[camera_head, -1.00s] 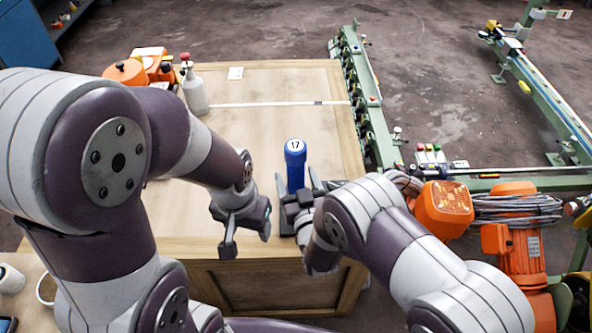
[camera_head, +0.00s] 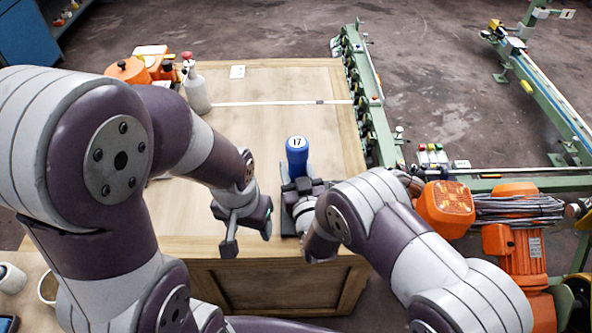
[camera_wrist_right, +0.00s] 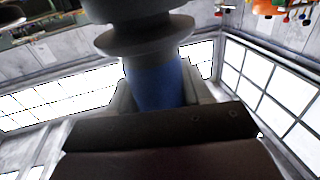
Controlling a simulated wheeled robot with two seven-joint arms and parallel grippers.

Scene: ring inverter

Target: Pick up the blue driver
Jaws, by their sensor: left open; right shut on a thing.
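The blue driver (camera_head: 297,160) stands upright near the front right of the wooden table, with a white label marked 17 on its top. My right gripper (camera_head: 302,187) is shut on it from the front. In the right wrist view the driver's blue body (camera_wrist_right: 155,85) sits between the fingers (camera_wrist_right: 160,98), with a grey flanged part across the upper middle. The driver's lower end is hidden behind my right gripper in the head view. My left gripper (camera_head: 247,228) is open and empty, over the table's front edge, left of the driver.
The wooden table (camera_head: 270,90) is mostly clear in the middle. A spray bottle (camera_head: 196,90) and orange items (camera_head: 130,70) stand at its back left. A green conveyor frame (camera_head: 370,100) runs along the right side. Orange machinery (camera_head: 515,250) stands at the right.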

